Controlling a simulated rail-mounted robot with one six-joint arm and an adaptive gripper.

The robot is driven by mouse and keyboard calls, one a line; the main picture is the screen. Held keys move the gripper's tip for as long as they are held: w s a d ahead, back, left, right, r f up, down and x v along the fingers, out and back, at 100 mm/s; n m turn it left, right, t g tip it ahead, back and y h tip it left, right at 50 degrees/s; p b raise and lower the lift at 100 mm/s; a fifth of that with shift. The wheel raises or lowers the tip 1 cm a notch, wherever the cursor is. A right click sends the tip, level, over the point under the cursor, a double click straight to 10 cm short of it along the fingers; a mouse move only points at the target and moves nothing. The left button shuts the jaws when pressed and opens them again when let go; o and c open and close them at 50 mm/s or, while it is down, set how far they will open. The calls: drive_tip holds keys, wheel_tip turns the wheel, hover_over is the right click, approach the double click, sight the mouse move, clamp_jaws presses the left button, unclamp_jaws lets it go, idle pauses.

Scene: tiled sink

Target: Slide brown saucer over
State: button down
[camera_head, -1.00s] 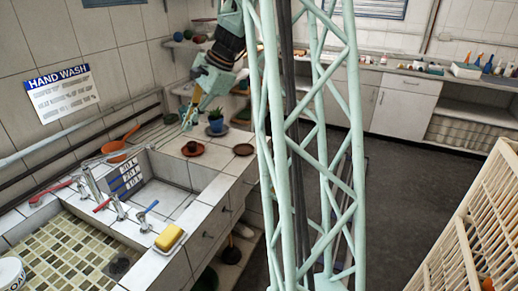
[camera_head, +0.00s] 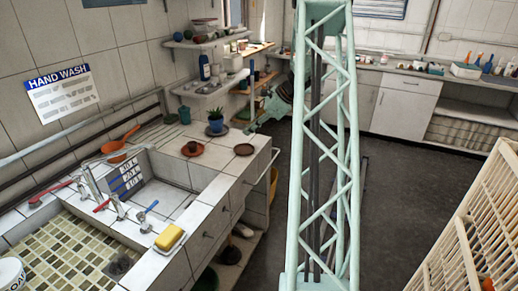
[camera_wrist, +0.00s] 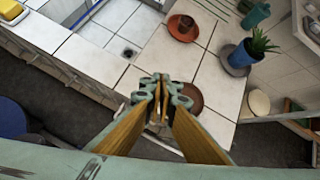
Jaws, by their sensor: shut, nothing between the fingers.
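The brown saucer (camera_head: 244,149) lies flat and empty on the white tiled counter, near its right edge. In the wrist view the brown saucer (camera_wrist: 192,99) is partly hidden behind my gripper (camera_wrist: 161,78). My gripper is shut with nothing between its fingertips, which show just left of the saucer. I cannot tell whether they touch it. The tips do not show clearly in the head view.
An orange-brown saucer (camera_head: 218,156) with a small dark pot (camera_head: 192,147) stands to the left. The sink basin (camera_head: 178,203) is at front left. Bare tiles lie around the brown saucer.

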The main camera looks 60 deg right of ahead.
drive_tip(key=s+d+f+m, duration=0.2)
drive_tip(key=s+d+f, duration=0.2)
drive_tip(key=d, duration=0.3)
drive_tip(key=s+d+f+m+t+h, duration=0.1)
drive_tip(key=s+d+f+m, duration=0.2)
drive_tip(key=d+f, duration=0.3)
drive_tip(key=shift+s+d, duration=0.55)
drive_tip(key=shift+d, duration=0.1)
drive_tip(key=shift+w+f, duration=0.1)
drive_tip(key=b, duration=0.2)
approach(259, 152)
drive_tip(key=x, duration=0.4)
drive_tip(key=shift+s+a+f, duration=0.25)
drive_tip(key=shift+f, duration=0.1)
drive_tip(key=w, duration=0.2)
drive_tip(key=shift+w+a+f, duration=0.15)
drive_tip(key=shift+w+a, duration=0.1)
drive_tip(key=shift+w, duration=0.1)
drive_tip(key=shift+w+a, duration=0.1)
drive_tip(key=shift+w, duration=0.75)
drive_tip(key=w, duration=0.4)
drive_tip(key=w+a+p, duration=0.1)
drive_tip(key=w, duration=0.3)
drive_tip(key=w+p, duration=0.1)
drive_tip(key=w, duration=0.3)
drive_tip(key=shift+w+a, duration=0.1)
drive_tip(key=shift+a, duration=0.3)
